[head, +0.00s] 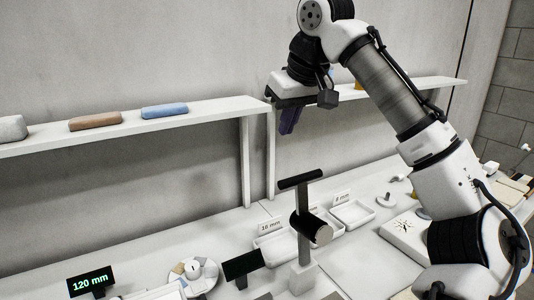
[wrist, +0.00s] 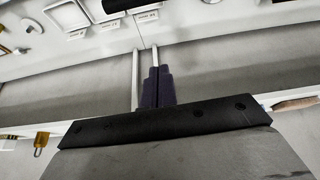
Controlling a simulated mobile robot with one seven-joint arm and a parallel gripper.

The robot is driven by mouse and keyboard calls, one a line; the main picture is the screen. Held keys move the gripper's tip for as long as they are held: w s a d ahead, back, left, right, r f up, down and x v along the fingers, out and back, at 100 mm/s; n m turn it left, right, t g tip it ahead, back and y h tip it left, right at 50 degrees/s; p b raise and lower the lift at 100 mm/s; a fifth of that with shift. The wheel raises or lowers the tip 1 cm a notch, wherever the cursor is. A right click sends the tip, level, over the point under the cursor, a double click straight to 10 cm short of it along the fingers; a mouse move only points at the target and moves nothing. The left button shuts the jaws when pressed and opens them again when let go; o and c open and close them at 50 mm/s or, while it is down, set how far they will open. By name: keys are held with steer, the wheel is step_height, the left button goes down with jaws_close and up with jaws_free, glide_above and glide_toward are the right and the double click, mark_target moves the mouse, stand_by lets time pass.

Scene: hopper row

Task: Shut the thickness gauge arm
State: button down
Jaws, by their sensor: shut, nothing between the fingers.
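A device that looks like the thickness gauge (head: 305,250) stands on the bench, right of centre in the head view. It has a dark upright with a black crossbar (head: 300,179) on top, a black cylinder (head: 316,230) lower down and a pale base. I cannot tell which part is its arm or how far that arm is open. My gripper (head: 287,128) hangs above and behind the crossbar, apart from it. Its dark purple fingers are together and empty, also in the wrist view (wrist: 158,88). A black bar (wrist: 122,4) shows at the wrist view's top edge, partly cut off.
A display (head: 91,282) reads 120 mm at front left. A round dish (head: 193,275) and a dark panel (head: 243,264) stand near it. White trays (head: 352,213) with mm labels lie behind the gauge. Wall shelves (head: 215,108) carry several blocks, close to my gripper.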

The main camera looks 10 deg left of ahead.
step_height(320, 180, down, 8)
steer(key=s+d+p, duration=0.1)
steer(key=p, duration=0.3)
steer(key=shift+s+d+f+g, duration=0.15)
steer(key=shift+d+f+g, duration=0.15)
steer(key=shift+d, duration=0.1)
steer(key=shift+d, duration=0.1)
stand_by(0.4)
